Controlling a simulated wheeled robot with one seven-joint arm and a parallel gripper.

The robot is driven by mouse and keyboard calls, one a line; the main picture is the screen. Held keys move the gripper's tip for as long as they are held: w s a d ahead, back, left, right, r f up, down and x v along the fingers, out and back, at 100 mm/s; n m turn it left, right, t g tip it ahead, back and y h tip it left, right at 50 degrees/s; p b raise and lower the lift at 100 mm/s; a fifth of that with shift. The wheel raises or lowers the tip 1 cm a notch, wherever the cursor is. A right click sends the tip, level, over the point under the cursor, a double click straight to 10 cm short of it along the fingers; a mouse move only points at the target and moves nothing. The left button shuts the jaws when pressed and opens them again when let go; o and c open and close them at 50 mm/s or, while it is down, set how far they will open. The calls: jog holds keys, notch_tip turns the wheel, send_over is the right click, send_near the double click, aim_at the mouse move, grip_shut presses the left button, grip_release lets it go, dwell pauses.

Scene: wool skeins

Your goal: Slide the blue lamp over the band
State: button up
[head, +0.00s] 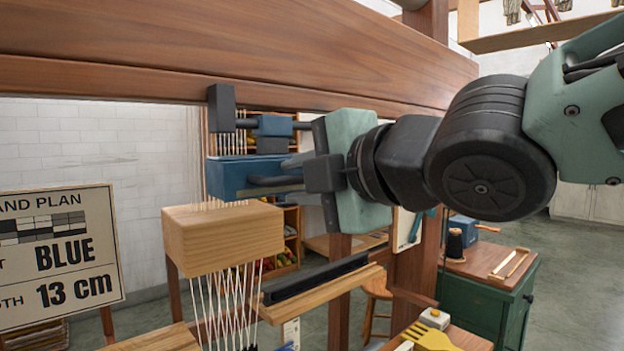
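The blue lamp (229,176) is a boxy housing hanging below a dark rail (245,123) by a blue carriage (273,125). It is above a pale wooden block (222,238), with white threads passing between them. A dark handle-like bar (275,181) runs along the lamp's near side. My gripper (322,174) is at the lamp's right end, its dark finger up against the bar's end. The far finger is hidden, so I cannot tell whether it grips. No woven band can be made out; pale threads (236,305) run down below the block.
A thick wooden beam (230,55) crosses above. A sign (60,250) at left reads BLUE and 13 cm. A dark bar (315,285) on a wooden ledge sits below my gripper. A green cabinet (490,303) and yellow comb-like tool (428,338) are at lower right.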

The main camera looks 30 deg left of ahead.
jog(key=shift+d+r, duration=0.15)
jog(key=shift+d, duration=0.05)
jog(key=p+v, duration=0.4)
jog(key=v, duration=1.3)
